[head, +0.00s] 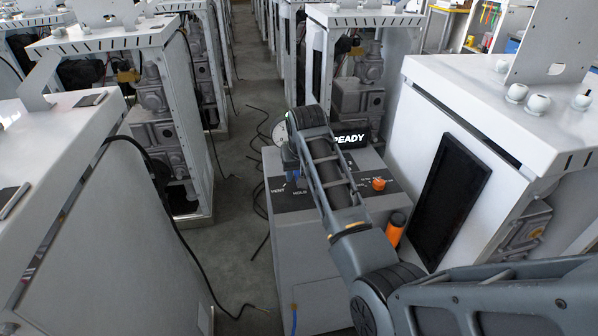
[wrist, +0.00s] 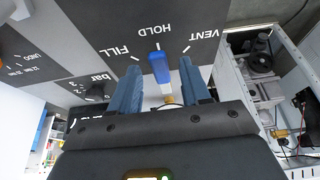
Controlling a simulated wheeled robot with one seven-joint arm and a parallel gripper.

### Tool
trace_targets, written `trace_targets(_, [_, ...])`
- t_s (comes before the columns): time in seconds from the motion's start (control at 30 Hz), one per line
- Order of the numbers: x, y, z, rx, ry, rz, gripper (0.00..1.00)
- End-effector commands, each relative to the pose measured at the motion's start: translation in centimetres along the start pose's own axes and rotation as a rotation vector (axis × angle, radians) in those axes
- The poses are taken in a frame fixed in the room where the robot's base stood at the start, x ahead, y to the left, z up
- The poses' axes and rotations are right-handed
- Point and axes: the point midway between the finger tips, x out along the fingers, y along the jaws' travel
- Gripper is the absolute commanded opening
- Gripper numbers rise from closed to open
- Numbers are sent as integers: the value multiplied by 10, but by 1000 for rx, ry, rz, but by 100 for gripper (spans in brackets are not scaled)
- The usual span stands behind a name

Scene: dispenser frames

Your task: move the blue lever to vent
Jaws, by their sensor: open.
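In the wrist view, where the lettering is upside down, a blue lever (wrist: 161,68) stands on a dark panel (wrist: 105,22) marked FILL, HOLD and VENT. It points to HOLD; the VENT mark (wrist: 207,34) is to its right. My gripper (wrist: 160,70) is open, with one finger on each side of the lever and a visible gap to each. I cannot tell whether the fingers are deep enough to reach around it. In the head view, my arm hides the lever; the VENT label (head: 278,190) shows on the grey test unit (head: 300,240).
The unit also carries a READY display (head: 350,139), a round gauge (head: 280,133), an orange knob (head: 379,184) and an orange cylinder (head: 395,230). A white dispenser frame (head: 460,90) stands close on the right. Floor with loose black cables lies to the left.

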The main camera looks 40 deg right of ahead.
Motion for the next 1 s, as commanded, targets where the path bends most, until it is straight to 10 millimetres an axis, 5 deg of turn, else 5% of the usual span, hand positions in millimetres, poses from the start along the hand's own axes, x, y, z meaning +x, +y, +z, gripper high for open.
trace_targets(0.5, [0,0,0,0,0,0,1])
trace_targets(1.0, [0,-2,-1,1,0,1,0])
